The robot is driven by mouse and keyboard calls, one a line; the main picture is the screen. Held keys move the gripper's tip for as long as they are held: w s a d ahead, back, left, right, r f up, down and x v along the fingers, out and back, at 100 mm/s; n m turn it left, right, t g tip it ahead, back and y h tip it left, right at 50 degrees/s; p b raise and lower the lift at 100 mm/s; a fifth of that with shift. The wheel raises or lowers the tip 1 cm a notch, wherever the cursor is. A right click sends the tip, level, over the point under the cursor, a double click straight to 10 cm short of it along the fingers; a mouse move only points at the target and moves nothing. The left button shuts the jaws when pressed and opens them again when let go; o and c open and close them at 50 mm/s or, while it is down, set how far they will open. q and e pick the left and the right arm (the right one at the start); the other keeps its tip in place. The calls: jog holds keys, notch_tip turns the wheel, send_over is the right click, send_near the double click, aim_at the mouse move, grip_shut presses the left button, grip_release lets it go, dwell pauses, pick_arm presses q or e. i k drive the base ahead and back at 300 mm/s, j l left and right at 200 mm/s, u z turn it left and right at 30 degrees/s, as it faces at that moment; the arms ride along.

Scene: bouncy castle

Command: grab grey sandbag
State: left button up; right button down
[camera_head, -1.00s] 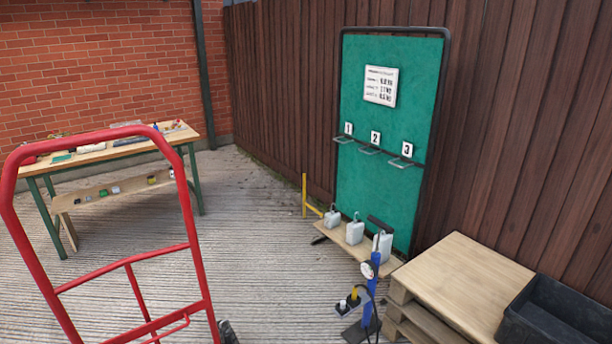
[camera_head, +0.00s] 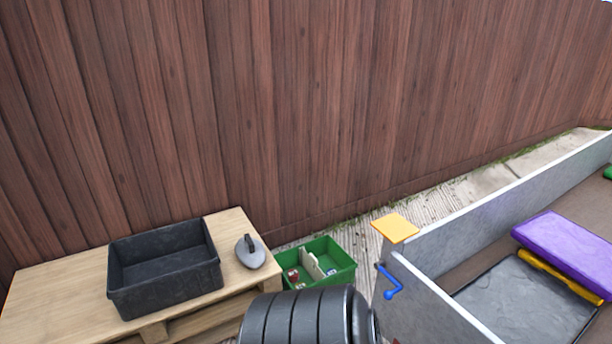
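I see nothing that is clearly a grey sandbag. A small grey rounded object (camera_head: 251,255) with a dark raised handle lies on the right end of the wooden pallet top (camera_head: 62,284); I cannot tell whether it is the sandbag. Neither of my grippers is in view.
A black open crate (camera_head: 168,290) stands on the pallet. A green box (camera_head: 343,270) with small items is right of it. A dark ribbed cylinder (camera_head: 297,318) fills the bottom middle. A grey-walled enclosure (camera_head: 520,204) holds a purple pad (camera_head: 572,254). A wooden fence (camera_head: 300,110) closes the back.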

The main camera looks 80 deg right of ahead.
aim_at(249, 251)
jog(key=z, duration=2.3)
jog(key=i+j+z, duration=0.1)
jog(key=z, duration=0.35)
jog(key=i+j+z, duration=0.15)
jog(key=z, duration=0.25)
